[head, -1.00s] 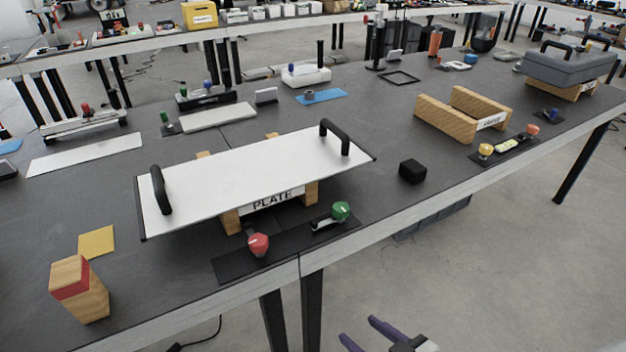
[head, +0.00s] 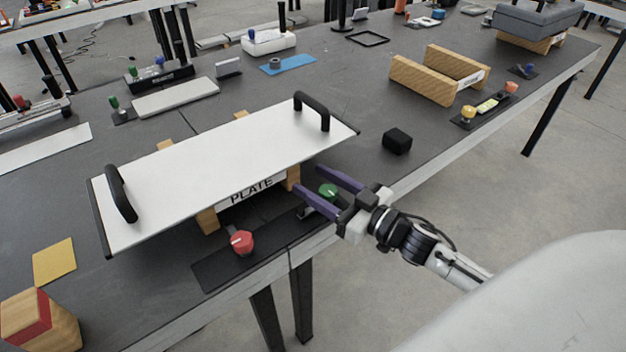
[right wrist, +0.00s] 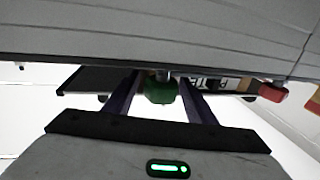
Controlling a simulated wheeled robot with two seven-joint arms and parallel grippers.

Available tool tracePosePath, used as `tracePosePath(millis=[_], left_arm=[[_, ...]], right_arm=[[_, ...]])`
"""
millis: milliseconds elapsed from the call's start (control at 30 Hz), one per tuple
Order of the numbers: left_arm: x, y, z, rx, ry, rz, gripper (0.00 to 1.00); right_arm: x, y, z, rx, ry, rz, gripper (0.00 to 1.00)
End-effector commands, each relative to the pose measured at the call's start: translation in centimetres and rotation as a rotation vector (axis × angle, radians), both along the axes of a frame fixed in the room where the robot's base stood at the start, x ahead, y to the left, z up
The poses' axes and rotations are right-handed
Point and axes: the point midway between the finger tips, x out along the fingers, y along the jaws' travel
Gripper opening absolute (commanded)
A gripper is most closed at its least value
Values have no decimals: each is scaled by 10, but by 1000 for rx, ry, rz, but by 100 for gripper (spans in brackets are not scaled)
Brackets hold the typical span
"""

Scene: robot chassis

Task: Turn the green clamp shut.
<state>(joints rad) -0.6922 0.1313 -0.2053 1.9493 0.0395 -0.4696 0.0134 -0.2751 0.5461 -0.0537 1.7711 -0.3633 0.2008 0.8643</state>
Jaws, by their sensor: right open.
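The green clamp (head: 328,191) has a round green knob with a pale mark and sits on a black base in front of the plate's right end. My right gripper (head: 318,187) is open, with one purple finger on each side of the green knob. In the right wrist view the green knob (right wrist: 161,90) shows between the two fingers; I cannot tell whether they touch it. The white plate (head: 220,165) with two black handles rests on wooden blocks behind the clamps. My left gripper is not in view.
A red clamp knob (head: 242,242) sits left of the green one on the black strip (head: 215,272). A black cube (head: 397,141) lies to the right. A wood block with a red band (head: 25,318) and a yellow square (head: 54,261) are at left.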

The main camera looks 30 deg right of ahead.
Motion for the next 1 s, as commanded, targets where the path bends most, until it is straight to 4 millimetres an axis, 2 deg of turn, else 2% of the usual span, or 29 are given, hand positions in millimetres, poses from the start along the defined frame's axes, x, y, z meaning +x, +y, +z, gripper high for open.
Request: tracePosePath(millis=[133,433,733,1000], left_arm=[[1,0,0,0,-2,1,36],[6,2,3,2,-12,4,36],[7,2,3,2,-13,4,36],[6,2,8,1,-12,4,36]], right_arm=[[10,3,0,-1,0,-1,51],[12,4,0,-1,2,-1,51],[11,4,0,0,1,-1,0],[12,3,3,6,-3,-47,0]])
